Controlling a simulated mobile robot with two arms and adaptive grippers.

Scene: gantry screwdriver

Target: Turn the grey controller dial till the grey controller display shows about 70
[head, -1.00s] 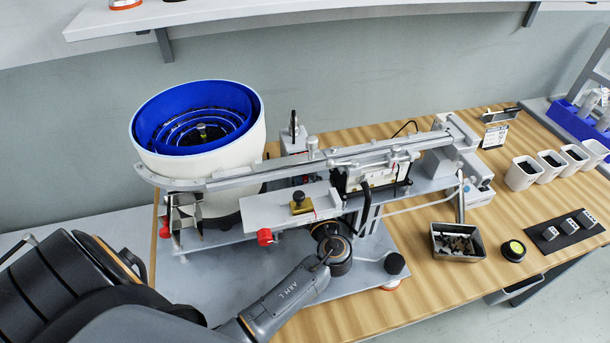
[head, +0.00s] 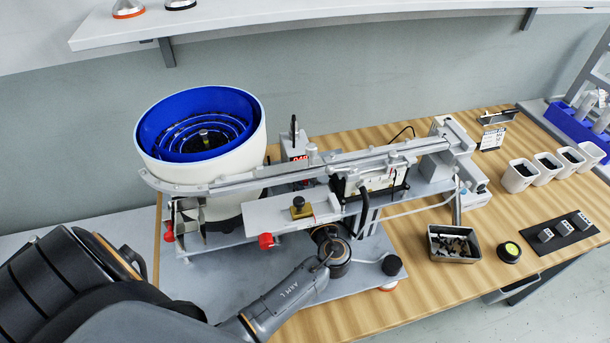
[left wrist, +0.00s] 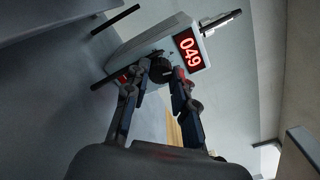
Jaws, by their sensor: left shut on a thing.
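The grey controller (left wrist: 155,38) is tilted in the left wrist view, and its red display (left wrist: 190,50) reads 049. Its dark round dial (left wrist: 160,70) sits beside the display. My left gripper (left wrist: 162,76) is shut on the dial, one finger on each side. In the head view the controller's red display (head: 299,158) shows behind the rail, with its digits partly covered. My left gripper and the dial are hidden there behind the machine. My right gripper is in neither view.
A white bowl feeder with blue inside (head: 255,140) stands left of the controller. A long metal rail (head: 330,158) runs in front of it. A metal parts bin (head: 455,258), a round black-and-yellow item (head: 509,252) and several white cups (head: 520,178) stand to the right.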

